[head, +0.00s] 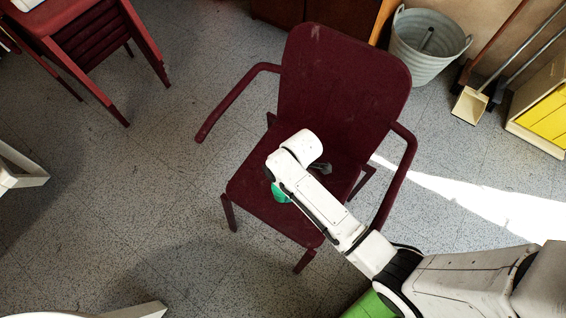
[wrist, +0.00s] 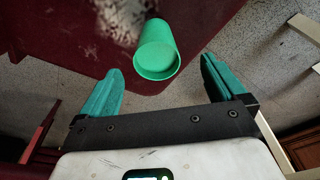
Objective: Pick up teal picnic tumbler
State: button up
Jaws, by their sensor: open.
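The teal tumbler (wrist: 156,50) shows in the wrist view on the dark red seat, its rim end toward my gripper. In the head view only a small part of the tumbler (head: 279,194) shows; my arm hides the rest. My gripper (wrist: 159,82) is open, with one teal-padded finger on each side and the tumbler ahead between them, apart from both fingers. In the head view my gripper is mostly hidden behind my wrist, above the seat. The dark red chair (head: 247,187) has a back and two armrests.
The chair's backrest (head: 343,85) and armrests (head: 235,100) rise around the seat. A grey bucket (head: 425,50), a dustpan (head: 469,105) and a yellow-fronted cabinet (head: 545,118) stand at the upper right.

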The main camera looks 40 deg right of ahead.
aim_at(279, 197)
jog(key=f, duration=0.1)
jog(key=w+f, duration=0.1)
jog(key=shift+a+f, duration=0.15)
jog(key=shift+f, duration=0.25)
jog(key=shift+w+a+f+b, duration=0.1)
jog(key=shift+a+f+b, duration=0.15)
jog(key=shift+f, duration=0.75)
jog(key=shift+w+a+f+b, duration=0.1)
jog(key=shift+f+b, duration=0.25)
jog(key=shift+f, duration=0.6)
jog(key=shift+w+a+f+b, duration=0.1)
jog(key=shift+a+f+b, duration=0.15)
jog(key=shift+f, duration=0.75)
jog(key=shift+s, duration=0.1)
jog(key=c, duration=1.1)
jog(key=shift+o, duration=0.2)
jog(key=shift+r, duration=0.15)
